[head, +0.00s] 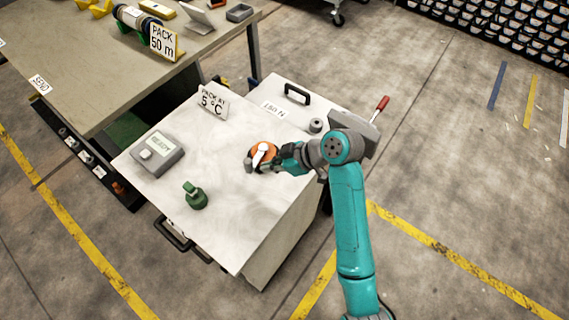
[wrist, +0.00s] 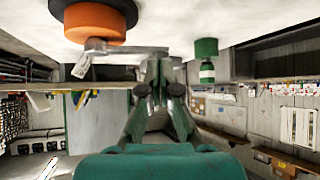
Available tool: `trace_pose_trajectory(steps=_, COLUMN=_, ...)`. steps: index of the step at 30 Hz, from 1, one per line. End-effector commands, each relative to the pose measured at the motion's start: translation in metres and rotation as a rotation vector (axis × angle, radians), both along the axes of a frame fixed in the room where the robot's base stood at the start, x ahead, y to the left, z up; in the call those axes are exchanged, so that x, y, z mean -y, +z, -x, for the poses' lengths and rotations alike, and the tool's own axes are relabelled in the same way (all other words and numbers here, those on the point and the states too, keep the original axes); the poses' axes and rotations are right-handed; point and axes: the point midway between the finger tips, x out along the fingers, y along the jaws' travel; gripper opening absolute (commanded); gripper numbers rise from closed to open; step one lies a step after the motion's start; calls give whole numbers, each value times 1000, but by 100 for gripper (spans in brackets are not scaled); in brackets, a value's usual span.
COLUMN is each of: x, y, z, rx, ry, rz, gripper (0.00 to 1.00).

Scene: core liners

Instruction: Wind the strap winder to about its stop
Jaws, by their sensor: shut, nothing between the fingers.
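The strap winder (head: 262,147), an orange drum with a pale crank, stands on the white cabinet top in the head view. In the wrist view the orange drum (wrist: 95,22) is at the upper left on a dark disc, and its grey crank arm (wrist: 125,49) reaches right toward my fingertips. My gripper (head: 270,162) is at the crank side of the drum. In the wrist view my gripper (wrist: 161,62) has its fingers together with nothing between them, close to the crank's end. I cannot tell whether the fingertips touch the crank.
A green-capped object (head: 195,196), a grey box with a display (head: 157,154), a "PACK AT 5 °C" sign (head: 212,103), a "150 N" label (head: 274,108) and a grey knob (head: 316,125) share the cabinet top. A workbench (head: 95,70) stands behind left.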

Motion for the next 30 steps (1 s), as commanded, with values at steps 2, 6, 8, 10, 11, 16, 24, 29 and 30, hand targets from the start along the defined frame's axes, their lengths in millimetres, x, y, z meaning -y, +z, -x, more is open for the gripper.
trace_pose_trajectory(steps=2, x=-9, y=-1, z=-2, rx=-2, ry=1, rz=1, gripper=0)
trace_pose_trajectory(steps=6, x=-18, y=0, z=-5, rx=-1, ry=-1, rz=1, gripper=0)
trace_pose_trajectory(steps=8, x=-20, y=0, z=-5, rx=-2, ry=-1, rz=1, gripper=0)
trace_pose_trajectory(steps=10, x=-21, y=0, z=-6, rx=-2, ry=-1, rz=1, gripper=0)
trace_pose_trajectory(steps=11, x=-21, y=0, z=-6, rx=-2, ry=-1, rz=1, gripper=0)
trace_pose_trajectory(steps=16, x=-21, y=0, z=-6, rx=-2, ry=-1, rz=1, gripper=0)
trace_pose_trajectory(steps=24, x=-23, y=0, z=-5, rx=-2, ry=-20, rz=0, gripper=0)
trace_pose_trajectory(steps=29, x=-29, y=-1, z=-4, rx=-2, ry=-82, rz=0, gripper=0)
trace_pose_trajectory(steps=30, x=-31, y=0, z=-5, rx=-1, ry=-105, rz=1, gripper=0)
